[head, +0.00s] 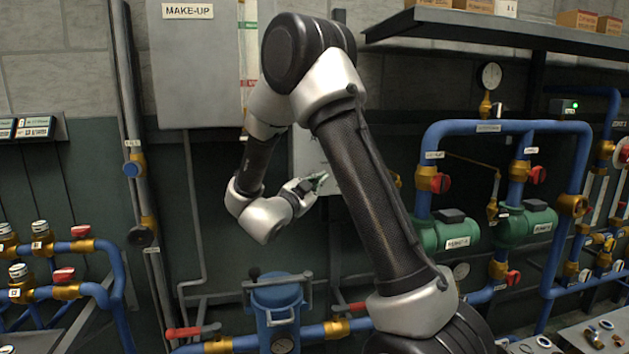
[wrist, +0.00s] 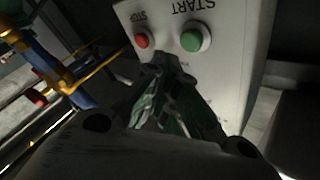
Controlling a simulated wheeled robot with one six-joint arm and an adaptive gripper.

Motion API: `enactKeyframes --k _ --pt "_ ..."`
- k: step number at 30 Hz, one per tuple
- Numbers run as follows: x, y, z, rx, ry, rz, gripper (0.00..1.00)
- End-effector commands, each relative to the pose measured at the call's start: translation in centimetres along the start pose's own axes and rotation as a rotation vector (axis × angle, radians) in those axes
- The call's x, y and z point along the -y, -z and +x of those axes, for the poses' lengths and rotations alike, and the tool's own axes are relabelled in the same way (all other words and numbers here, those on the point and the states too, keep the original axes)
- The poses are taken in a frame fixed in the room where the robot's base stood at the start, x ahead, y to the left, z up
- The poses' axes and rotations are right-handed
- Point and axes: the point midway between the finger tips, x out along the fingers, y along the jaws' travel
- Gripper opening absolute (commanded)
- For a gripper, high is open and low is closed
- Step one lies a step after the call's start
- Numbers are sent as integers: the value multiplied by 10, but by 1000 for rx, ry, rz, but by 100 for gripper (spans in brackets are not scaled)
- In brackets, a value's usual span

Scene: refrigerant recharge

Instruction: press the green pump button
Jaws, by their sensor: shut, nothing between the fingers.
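The green button (wrist: 195,37) sits on a pale control box (wrist: 226,75) in the wrist view, beside the word START. A red button (wrist: 142,41) marked STOP is to its left. My gripper (wrist: 165,62) is shut and empty. Its fingertips appear just below the two buttons in that view, and I cannot tell whether they touch the box. In the head view my gripper (head: 322,181) is in front of the pale box (head: 308,160) on the wall. My own arm hides part of that box, and its buttons do not show there.
Blue pipes (head: 505,127) with red valves and two green pumps (head: 448,231) are on the right. A shelf (head: 490,28) with boxes runs above them. A large grey MAKE-UP tank (head: 197,70) is on the wall at upper left. A blue strainer vessel (head: 279,305) stands below my gripper.

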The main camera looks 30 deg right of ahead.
Motion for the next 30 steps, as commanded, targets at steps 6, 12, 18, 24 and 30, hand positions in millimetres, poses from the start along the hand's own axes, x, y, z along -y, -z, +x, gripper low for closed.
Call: enactKeyframes --k 6,12,18,24,30 --pt "-11 12 -16 0 1 0 0" --pt "-18 18 -24 0 0 1 0" --pt "-19 19 -25 -1 0 1 0" --pt "-19 19 -25 -1 0 1 0" --pt "-19 19 -25 -1 0 1 0"
